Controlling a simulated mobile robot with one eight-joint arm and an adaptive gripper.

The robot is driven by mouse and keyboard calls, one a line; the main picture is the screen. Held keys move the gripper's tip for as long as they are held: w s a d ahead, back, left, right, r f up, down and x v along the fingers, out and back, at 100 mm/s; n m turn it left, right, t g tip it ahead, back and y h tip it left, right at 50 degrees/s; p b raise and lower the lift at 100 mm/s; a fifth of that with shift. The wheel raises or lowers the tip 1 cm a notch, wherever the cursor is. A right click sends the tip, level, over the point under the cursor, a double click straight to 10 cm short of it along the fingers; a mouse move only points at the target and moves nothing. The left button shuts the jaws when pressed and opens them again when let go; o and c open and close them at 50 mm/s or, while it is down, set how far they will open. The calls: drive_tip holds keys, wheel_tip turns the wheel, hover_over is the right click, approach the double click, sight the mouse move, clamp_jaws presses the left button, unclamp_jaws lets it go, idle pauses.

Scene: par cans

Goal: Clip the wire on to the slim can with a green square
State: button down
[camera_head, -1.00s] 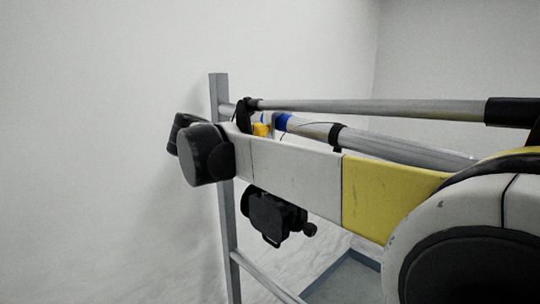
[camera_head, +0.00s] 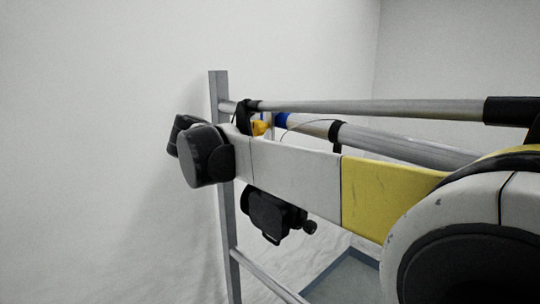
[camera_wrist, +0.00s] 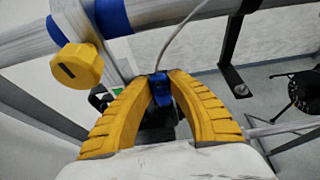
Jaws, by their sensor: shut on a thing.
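In the wrist view my gripper (camera_wrist: 160,78) has its two yellow ribbed fingers shut on a small blue clip (camera_wrist: 160,92). A thin pale wire (camera_wrist: 182,25) runs up from the clip and out of the top of the view. A dark object with a small green patch (camera_wrist: 118,91) shows just behind the left finger. Most of it is hidden, so I cannot tell its shape or whether it is the slim can. In the head view my arm hides most of the gripper area. A thin wire (camera_head: 312,120) arcs near the blue band there.
A metal pipe (camera_wrist: 160,12) with a blue band (camera_wrist: 113,17) and a yellow knob (camera_wrist: 77,66) crosses close above the fingers. A black bracket (camera_wrist: 230,50) hangs to the right, with a round black object (camera_wrist: 305,91) beyond. A metal upright (camera_head: 229,240) stands beside my arm.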

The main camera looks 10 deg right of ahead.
drive_tip(key=shift+f+b, duration=0.3)
drive_tip(key=shift+f, duration=0.25)
idle(0.6)
drive_tip(key=c, duration=1.3)
unclamp_jaws()
drive_tip(key=v, duration=1.2)
drive_tip(key=shift+f, duration=0.1)
